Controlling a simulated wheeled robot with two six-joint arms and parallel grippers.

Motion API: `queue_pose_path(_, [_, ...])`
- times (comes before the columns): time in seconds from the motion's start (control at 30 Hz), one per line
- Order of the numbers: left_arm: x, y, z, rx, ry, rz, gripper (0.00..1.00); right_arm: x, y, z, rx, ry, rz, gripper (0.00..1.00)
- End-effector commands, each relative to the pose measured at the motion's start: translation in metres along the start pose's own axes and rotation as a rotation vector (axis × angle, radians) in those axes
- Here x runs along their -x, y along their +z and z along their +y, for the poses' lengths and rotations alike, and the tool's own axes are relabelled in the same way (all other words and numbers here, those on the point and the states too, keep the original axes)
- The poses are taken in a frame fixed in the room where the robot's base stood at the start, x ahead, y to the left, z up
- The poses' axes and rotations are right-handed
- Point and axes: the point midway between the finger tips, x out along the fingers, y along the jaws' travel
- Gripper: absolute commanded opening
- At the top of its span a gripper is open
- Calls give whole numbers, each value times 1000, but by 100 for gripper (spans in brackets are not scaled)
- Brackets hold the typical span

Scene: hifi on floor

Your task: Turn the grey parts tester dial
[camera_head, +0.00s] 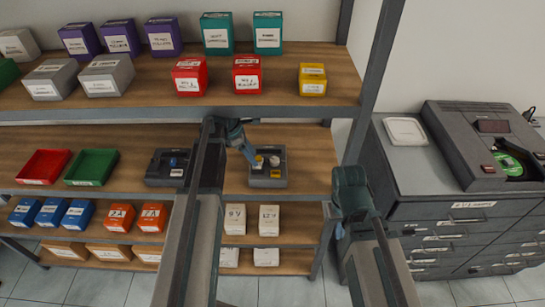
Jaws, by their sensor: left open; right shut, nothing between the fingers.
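The grey parts tester (268,181) is a small grey box on the middle shelf, with a pale label on its front. A pale round dial (274,161) shows on its top. My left gripper (254,159) reaches in from the left and is open, its bluish fingers at the tester's upper left, close to the dial. I cannot tell whether they touch it. My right gripper (340,233) is shut and empty, hanging to the right of the shelf, away from the tester.
Red (45,167) and green (91,167) trays are further left. The upper shelf edge (300,112) runs above, with a metal post (372,75) at right. A drawer cabinet (440,208) carries a machine (468,140).

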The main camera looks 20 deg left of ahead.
Motion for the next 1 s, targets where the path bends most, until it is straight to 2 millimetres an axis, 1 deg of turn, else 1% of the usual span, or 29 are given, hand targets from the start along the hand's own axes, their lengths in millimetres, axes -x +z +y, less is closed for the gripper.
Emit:
queue_pose_path(0.03, [-5, 12, 0, -4, -1, 0, 57, 0, 0, 0, 0, 0, 0, 0])
queue_pose_path(0.1, [-10, 25, 1, -5, 0, 0, 57, 0, 0, 0, 0, 0, 0, 0])
queue_pose_path(0.3, [-25, 60, 1, -4, -1, 0, 57, 0, 0, 0, 0, 0, 0, 0])
queue_pose_path(0.4, [-41, 56, 0, 1, 1, 0, 57, -17, -1, -2, 0, 0, 0, 0])
queue_pose_path(0.53, [-50, 56, 0, 0, 1, 0, 57, -24, -1, -2, -1, 0, 0, 0])
queue_pose_path(0.7, [-54, 57, 0, 0, 1, 0, 57, -28, -2, -3, -1, 0, 0, 0])
queue_pose_path(1.0, [-54, 57, 0, 0, 1, 0, 57, -28, -2, -3, -1, 0, 0, 0])
